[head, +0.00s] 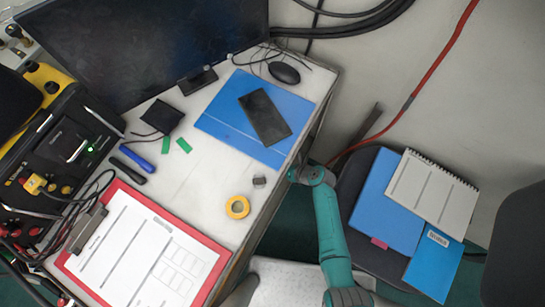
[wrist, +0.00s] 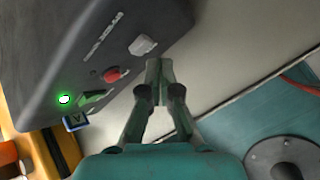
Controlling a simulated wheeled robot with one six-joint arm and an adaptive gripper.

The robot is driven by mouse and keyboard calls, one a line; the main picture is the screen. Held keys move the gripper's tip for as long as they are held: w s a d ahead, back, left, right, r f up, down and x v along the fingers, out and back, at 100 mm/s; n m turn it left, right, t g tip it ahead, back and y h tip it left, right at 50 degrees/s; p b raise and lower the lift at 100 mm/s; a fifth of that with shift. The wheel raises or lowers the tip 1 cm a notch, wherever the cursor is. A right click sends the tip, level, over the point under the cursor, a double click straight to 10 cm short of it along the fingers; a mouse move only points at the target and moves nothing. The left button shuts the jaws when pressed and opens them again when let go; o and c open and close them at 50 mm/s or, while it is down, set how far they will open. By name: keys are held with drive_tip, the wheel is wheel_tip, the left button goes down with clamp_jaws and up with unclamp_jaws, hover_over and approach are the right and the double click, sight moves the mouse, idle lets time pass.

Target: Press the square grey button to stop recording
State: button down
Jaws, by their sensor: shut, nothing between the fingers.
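In the wrist view, a dark box (wrist: 60,45) fills the upper left. A light grey, roughly square button (wrist: 142,45) stands out near its right end, beside a red button (wrist: 112,75) and a glowing green light (wrist: 64,99). My gripper (wrist: 159,69) is shut and empty. Its fingertips appear just below and right of the grey button in the picture, with a small gap between them and it. I cannot tell their distance in depth. In the head view I see my teal arm, but I cannot make out the gripper or the grey button.
A dark green piece (wrist: 92,97) and a blue-edged piece (wrist: 75,121) sit near the green light. In the head view, the desk holds a monitor (head: 140,40), a blue folder (head: 215,118), a clipboard (head: 222,248) and yellow tape (head: 230,211). A chair (head: 345,185) carries papers.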

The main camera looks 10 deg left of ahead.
drive_tip(key=shift+d, duration=0.1)
drive_tip(key=shift+s+d, duration=0.3)
drive_tip(key=shift+d, duration=0.45)
drive_tip(key=shift+s+d, duration=0.25)
drive_tip(key=shift+d, duration=0.55)
drive_tip(key=shift+s+d, duration=0.3)
drive_tip(key=shift+d, duration=0.45)
